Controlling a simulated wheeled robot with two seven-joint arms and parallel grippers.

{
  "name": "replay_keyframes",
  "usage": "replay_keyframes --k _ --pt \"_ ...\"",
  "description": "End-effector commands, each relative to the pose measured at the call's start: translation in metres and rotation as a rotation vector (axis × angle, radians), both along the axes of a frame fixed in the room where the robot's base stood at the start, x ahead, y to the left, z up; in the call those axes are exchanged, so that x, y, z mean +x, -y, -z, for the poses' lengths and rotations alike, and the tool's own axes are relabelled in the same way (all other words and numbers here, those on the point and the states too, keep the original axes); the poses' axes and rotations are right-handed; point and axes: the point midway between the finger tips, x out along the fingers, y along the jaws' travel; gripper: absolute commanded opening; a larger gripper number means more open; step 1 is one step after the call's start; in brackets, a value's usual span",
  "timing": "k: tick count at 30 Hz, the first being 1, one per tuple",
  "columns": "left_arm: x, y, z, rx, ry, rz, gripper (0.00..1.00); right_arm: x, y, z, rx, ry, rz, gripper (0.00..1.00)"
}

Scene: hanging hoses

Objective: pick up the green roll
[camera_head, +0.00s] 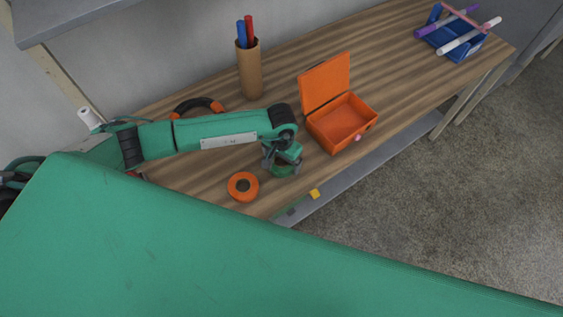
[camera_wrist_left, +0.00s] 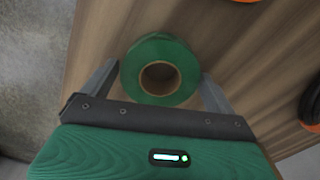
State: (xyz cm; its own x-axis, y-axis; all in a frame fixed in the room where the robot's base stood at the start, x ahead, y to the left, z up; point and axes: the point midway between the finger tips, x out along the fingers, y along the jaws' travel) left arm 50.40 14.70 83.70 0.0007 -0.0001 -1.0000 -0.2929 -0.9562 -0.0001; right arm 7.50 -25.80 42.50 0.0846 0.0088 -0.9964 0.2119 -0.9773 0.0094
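The green roll (camera_wrist_left: 133,72) lies flat on the wooden table, its round core facing the left wrist camera. In the head view the roll (camera_head: 284,171) is partly covered by my left gripper (camera_head: 281,164). My left gripper (camera_wrist_left: 160,78) is right above the roll, with one finger on each side of it. The fingers are spread about as wide as the roll, and I cannot tell whether they touch it. My right gripper is not in view.
An orange roll (camera_head: 234,188) lies just left of the green roll. An open orange box (camera_head: 340,128) stands to its right. A brown pen cup (camera_head: 249,70), black-orange headphones (camera_head: 181,108) and a blue pen rack (camera_head: 441,38) are farther back. The table's front edge is close.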

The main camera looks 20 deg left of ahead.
Motion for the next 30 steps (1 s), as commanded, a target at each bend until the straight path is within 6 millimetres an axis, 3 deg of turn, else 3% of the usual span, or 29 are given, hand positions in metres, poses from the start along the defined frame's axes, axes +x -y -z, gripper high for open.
replay_keyframes --k 1,6,19,23,30 --pt "0.000 0.000 0.000 0.000 0.000 0.000 0.80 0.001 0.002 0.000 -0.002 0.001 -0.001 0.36" --pt "0.000 0.000 0.000 0.000 0.000 0.000 0.52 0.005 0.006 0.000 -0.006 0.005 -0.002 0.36" --pt "0.001 0.000 -0.011 0.000 0.001 0.000 0.52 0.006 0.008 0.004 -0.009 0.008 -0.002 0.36" --pt "0.001 0.000 -0.031 0.000 0.004 0.001 0.52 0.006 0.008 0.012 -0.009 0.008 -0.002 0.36" --pt "0.002 0.000 -0.092 0.000 0.007 0.002 0.52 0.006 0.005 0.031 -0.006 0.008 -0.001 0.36"
